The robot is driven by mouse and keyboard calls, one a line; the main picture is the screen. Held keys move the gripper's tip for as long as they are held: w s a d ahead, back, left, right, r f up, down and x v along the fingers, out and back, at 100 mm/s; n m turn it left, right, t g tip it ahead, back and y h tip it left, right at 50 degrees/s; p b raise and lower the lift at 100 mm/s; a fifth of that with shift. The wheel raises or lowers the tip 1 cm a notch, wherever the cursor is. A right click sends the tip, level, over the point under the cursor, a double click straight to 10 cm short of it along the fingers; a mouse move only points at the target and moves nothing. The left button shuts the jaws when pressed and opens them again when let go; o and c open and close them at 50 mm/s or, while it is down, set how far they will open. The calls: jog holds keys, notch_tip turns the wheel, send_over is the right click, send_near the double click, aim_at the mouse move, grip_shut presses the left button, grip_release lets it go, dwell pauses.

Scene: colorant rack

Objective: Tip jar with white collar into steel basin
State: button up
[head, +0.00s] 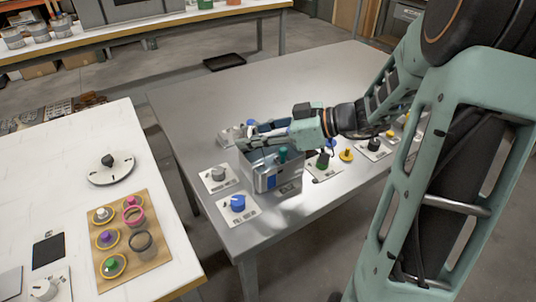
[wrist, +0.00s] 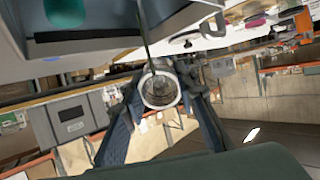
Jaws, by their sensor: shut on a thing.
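The jar with a white collar (wrist: 161,90) is between my gripper's fingers in the wrist view. Its round rim faces the camera, and its inside looks grey and glassy. My gripper (head: 258,138) is shut on it, above the back part of the steel basin (head: 262,181) in the head view. The jar is too small and covered there to make out its tilt. The basin is a grey open box with a blue patch on its front; its wall also shows at the upper left of the wrist view (wrist: 97,18). A teal item (head: 283,155) shows at the basin's opening.
Cards with a grey knob (head: 218,174) and a blue knob (head: 238,203) lie left of the basin. More knobs, one yellow (head: 346,155), stand to its right. A wooden board (head: 150,262) with jars and coloured lids lies on the white table (head: 75,190). The steel table's back is clear.

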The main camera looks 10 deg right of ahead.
jog(key=shift+f+y+b, duration=0.3)
jog(key=shift+b, duration=0.05)
jog(key=shift+s+d+r+t+y+b, duration=0.1)
jog(key=shift+s+d+t+y+b, duration=0.2)
jog(key=shift+b, duration=0.85)
jog(key=shift+s+d+r+t+y+b, duration=0.15)
jog(key=shift+d+y+b, duration=0.25)
jog(key=shift+b, duration=0.75)
jog(key=shift+d+t+y+b, duration=0.1)
jog(key=shift+t+y+b, duration=0.55)
jog(key=shift+b, duration=1.55)
jog(key=shift+r+y+b, duration=0.3)
jog(key=shift+y+b, duration=0.15)
jog(key=shift+b, duration=0.1)
